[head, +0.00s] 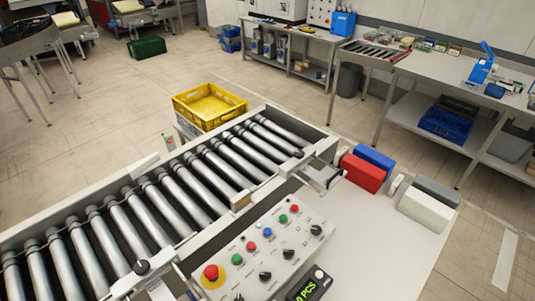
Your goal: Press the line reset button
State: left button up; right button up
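A light grey control panel (235,272) stands at the front, beside the roller conveyor. It carries a red mushroom button on a yellow base (211,273), a red button (250,246), a blue button (267,232), a green button (283,218), another red button (294,208) and several black rotary knobs (289,253). A small pale light or button (258,225) sits near its far edge. The labels are too small to read, so I cannot tell which one is the line reset button. Neither of my grippers is in view.
The roller conveyor (160,205) is empty, with a yellow crate (208,122) beyond it. A counter display (308,288) stands right of the panel. Red (363,172), blue (375,157) and white (426,211) blocks stand on the white table (385,250), whose front is clear.

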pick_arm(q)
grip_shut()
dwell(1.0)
